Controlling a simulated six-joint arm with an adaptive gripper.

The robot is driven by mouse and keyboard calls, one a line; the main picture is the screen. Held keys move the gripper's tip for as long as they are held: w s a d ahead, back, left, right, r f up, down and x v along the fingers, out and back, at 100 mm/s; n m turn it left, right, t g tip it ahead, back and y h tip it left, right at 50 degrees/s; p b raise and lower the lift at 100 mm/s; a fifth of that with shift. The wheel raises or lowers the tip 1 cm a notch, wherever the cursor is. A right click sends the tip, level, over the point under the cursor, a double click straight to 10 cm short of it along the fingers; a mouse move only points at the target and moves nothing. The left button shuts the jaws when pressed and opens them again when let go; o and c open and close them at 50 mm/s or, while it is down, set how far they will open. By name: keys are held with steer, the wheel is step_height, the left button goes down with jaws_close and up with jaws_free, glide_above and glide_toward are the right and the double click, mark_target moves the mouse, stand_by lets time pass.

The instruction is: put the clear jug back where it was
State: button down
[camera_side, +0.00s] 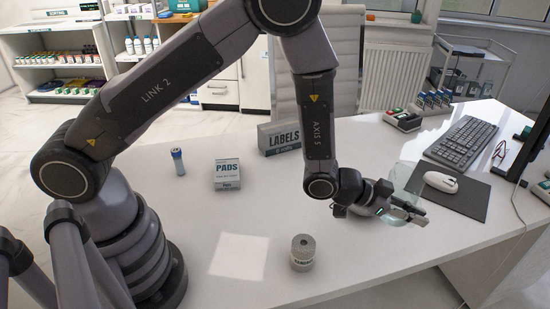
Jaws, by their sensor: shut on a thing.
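The clear jug (399,176) is a pale, see-through vessel at the right of the side view, in front of the keyboard and mouse. My gripper (408,213) is shut on the clear jug. The fingers cover part of it, and its lower end is hard to make out against the white desk. I cannot tell whether its base touches the desk or hangs a little above it.
A PADS box (227,174), a LABELS box (280,138) and a small blue-topped bottle (178,161) stand further back. A mouse (441,182) and keyboard (461,141) lie at right. The middle of the white desk (262,209) is clear.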

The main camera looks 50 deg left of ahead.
steer(key=shift+r, duration=0.5)
steer(key=shift+a+r, duration=0.1)
steer(key=shift+a, duration=0.15)
steer(key=w+a+n+t+y, duration=0.15)
steer(key=a+n+y, duration=0.45)
steer(key=a, duration=0.9)
steer(key=w+a+n+t+y, duration=0.15)
steer(key=a+n+y, duration=0.4)
steer(key=a, duration=1.05)
steer(key=shift+t+y, duration=0.35)
steer(key=shift+t, duration=0.05)
steer(key=shift+s+d+f, duration=0.1)
steer(key=shift+f, duration=3.2)
steer(key=shift+s+d+f, duration=0.1)
steer(key=shift+f, duration=3.15)
steer(key=shift+f, duration=0.1)
steer(key=c, duration=1.2)
jaws_free()
